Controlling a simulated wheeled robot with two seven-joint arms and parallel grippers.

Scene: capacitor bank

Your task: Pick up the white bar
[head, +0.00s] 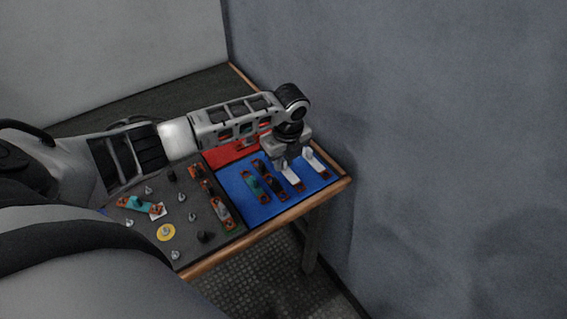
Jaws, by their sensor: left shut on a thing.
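A white bar (291,175) with brownish ends lies on the blue mat (236,187) near the right side of the table. My left gripper (284,162) points down over its far end and is shut on it. The bar still appears to be at the mat; any gap under it cannot be made out. The fingers hide part of the bar. A second white bar (314,161) with a raised white block lies just to the right, beside the gripper. My right gripper is not in view.
A teal bar (254,187) and a dark bar (273,187) lie left of the held one. A red area (228,155) lies behind. A dark board (146,232) with several posts and parts is at left. The wooden table edge (290,216) and a wall are close at right.

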